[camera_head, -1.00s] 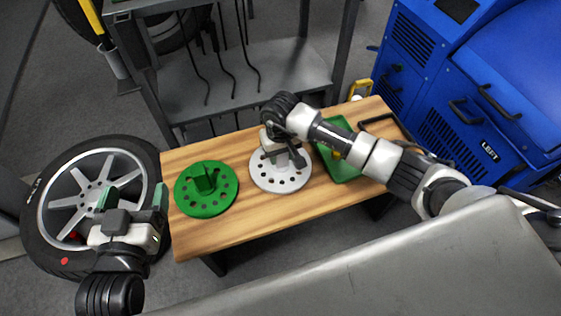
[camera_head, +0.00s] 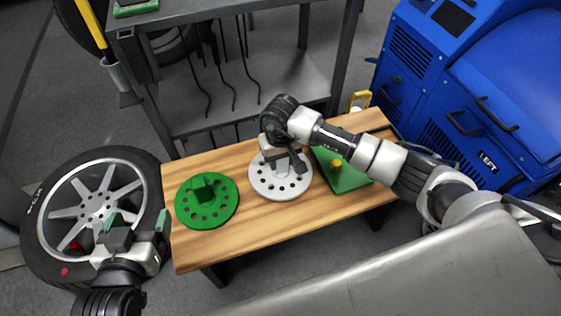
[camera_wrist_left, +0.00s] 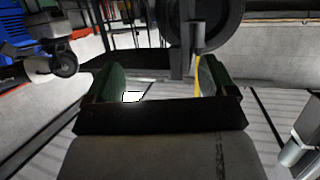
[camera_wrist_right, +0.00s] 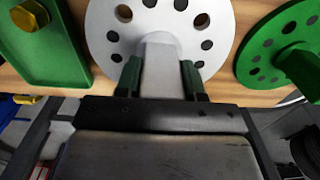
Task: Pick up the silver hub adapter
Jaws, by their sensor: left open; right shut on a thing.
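The silver hub adapter (camera_head: 268,184) is a round disc with a ring of holes and an upright central block, near the middle of the wooden table (camera_head: 240,236). My right gripper (camera_head: 284,164) comes down from above and is shut on its central block. In the right wrist view the block (camera_wrist_right: 160,66) sits between the green fingertips of the right gripper (camera_wrist_right: 160,80). I cannot tell whether the disc is clear of the table. My left gripper (camera_head: 132,226) is open and empty, in front of the wheel; its fingers also show in the left wrist view (camera_wrist_left: 160,82).
A green hub adapter (camera_head: 222,206) lies left of the silver one. A green tray (camera_head: 350,182) with a yellow knob lies to the right. A wheel with tyre (camera_head: 50,250) is left of the table. A grey shelf (camera_head: 270,85) and a blue machine (camera_head: 450,80) stand behind.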

